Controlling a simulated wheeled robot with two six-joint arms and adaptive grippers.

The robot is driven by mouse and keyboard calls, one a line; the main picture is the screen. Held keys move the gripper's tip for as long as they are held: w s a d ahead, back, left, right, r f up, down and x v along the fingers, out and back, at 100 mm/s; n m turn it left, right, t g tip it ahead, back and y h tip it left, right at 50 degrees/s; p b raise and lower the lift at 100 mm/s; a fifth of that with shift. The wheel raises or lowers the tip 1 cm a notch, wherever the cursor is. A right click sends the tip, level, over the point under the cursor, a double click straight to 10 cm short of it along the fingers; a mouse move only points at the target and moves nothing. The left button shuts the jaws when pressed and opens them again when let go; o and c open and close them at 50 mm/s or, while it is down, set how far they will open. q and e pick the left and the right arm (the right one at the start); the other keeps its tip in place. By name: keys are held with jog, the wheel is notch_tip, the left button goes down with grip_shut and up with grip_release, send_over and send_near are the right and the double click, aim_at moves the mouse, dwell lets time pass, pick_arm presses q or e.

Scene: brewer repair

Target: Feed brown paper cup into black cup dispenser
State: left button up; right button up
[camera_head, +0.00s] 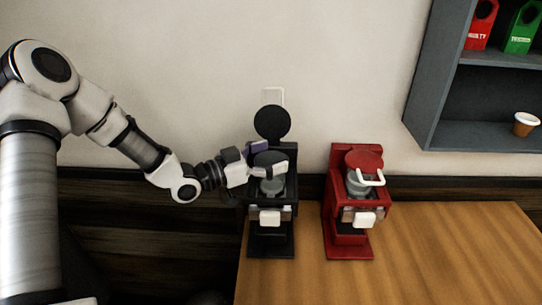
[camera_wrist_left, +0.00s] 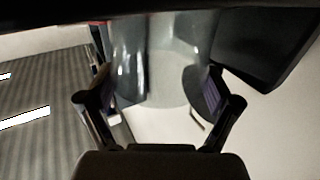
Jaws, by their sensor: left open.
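The black machine (camera_head: 272,215), which I take for the black cup dispenser, stands at the left end of the wooden table. Its round lid is raised, and a greyish translucent container (camera_head: 271,186) sits in its top. My left gripper (camera_head: 275,166) is at the top of this machine, just over the container. In the left wrist view my left gripper (camera_wrist_left: 158,98) is open, with a finger on each side of the translucent container (camera_wrist_left: 165,70); I cannot tell whether they touch it. A brown paper cup (camera_head: 526,125) with a white rim stands on the shelf at right. My right gripper is not in view.
A red machine (camera_head: 348,215) with a white handle and its own container stands right of the black one. A grey wall shelf (camera_head: 470,138) holds a red carton (camera_head: 481,28) and a green carton (camera_head: 523,30). The table (camera_head: 440,250) is clear at right.

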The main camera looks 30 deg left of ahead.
pick_arm(q)
jog(key=shift+s, duration=0.1)
jog(key=v, duration=0.6)
jog(key=shift+s+a+r, duration=0.1)
jog(key=shift+a+r, duration=0.05)
jog(key=shift+a, duration=0.2)
jog(key=shift+s+a, duration=0.1)
jog(key=shift+s, duration=0.3)
dwell(0.4)
